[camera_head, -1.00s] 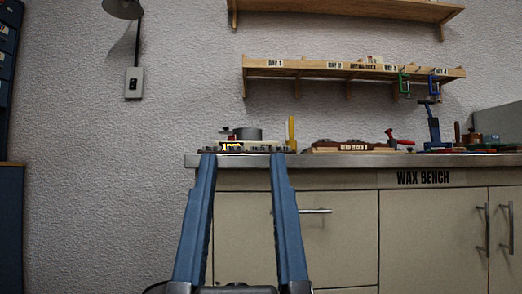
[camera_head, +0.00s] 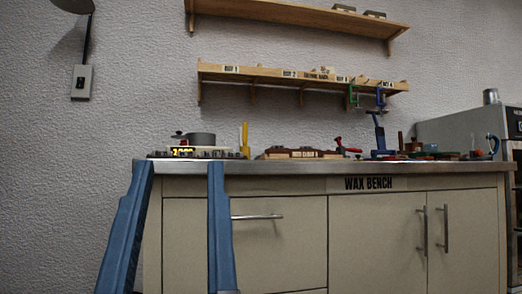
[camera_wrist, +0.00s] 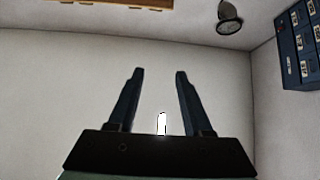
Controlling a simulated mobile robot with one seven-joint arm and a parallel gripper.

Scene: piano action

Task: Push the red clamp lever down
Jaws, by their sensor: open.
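A small red lever (camera_head: 338,142) rises at a slant at the right end of a dark wooden block (camera_head: 290,153) on the bench in the head view. It looks like the clamp lever; more red shows beside it, and the detail is too small to tell the clamp's form. My gripper (camera_head: 180,163) shows as two blue fingers at the lower left of the head view, nearer than the bench. Its jaws are open and empty, apart from the lever and left of it in the picture. The wrist view shows the open fingers (camera_wrist: 159,70) against a bare wall; no lever shows there.
The wax bench (camera_head: 420,168) carries a dark pot (camera_head: 200,138), a yellow upright piece (camera_head: 244,137) and a blue stand (camera_head: 378,133). Two wooden shelves (camera_head: 300,79) hang above. A grey machine (camera_head: 455,130) stands at the right. A lamp (camera_wrist: 229,18) shows in the wrist view.

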